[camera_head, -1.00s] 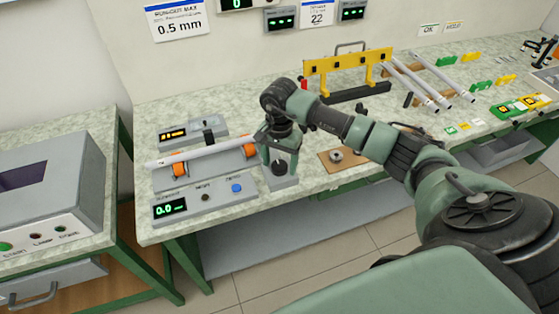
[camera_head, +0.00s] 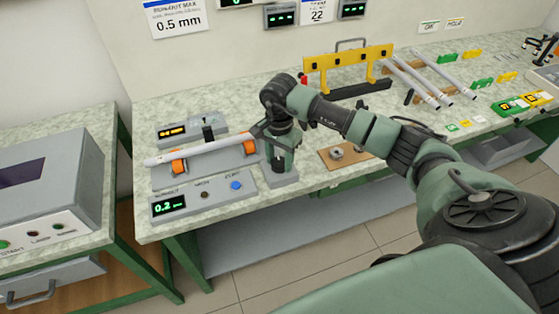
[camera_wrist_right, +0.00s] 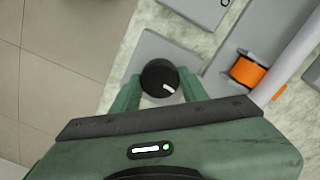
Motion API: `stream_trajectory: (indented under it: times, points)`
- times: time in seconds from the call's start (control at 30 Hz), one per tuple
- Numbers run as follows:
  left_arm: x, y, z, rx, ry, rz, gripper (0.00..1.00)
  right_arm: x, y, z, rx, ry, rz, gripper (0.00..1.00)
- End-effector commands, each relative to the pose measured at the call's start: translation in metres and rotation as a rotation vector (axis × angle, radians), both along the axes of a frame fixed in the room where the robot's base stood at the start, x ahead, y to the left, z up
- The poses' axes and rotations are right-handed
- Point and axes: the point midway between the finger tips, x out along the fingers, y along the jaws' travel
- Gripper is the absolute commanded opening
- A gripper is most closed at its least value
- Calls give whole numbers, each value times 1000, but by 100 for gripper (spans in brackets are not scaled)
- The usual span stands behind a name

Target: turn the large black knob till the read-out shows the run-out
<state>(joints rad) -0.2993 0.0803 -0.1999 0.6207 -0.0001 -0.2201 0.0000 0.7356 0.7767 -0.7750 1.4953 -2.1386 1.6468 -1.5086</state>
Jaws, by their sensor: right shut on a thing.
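The large black knob (camera_wrist_right: 160,78) sits on a small grey block, with a white mark on its top. My right gripper (camera_head: 279,166) points down over the knob and is shut on it, one finger on each side in the right wrist view (camera_wrist_right: 155,88). The green read-out (camera_head: 169,205) on the grey console shows 0.2, with a unit too small to read surely. A pale rod (camera_head: 208,150) lies across orange rollers (camera_head: 180,166) behind the console. My left gripper is not in view.
A blue button (camera_head: 236,185) and a small dark button (camera_head: 205,195) are on the console. A wooden board (camera_head: 328,162) with a metal ring lies right of the knob.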

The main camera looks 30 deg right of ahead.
Motion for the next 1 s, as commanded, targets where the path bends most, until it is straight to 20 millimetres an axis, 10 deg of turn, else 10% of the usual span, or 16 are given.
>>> stream_trajectory:
  times: [1.0]
  points:
    - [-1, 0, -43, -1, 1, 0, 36, 1, 0, -1, 1, -1, -946, 3]
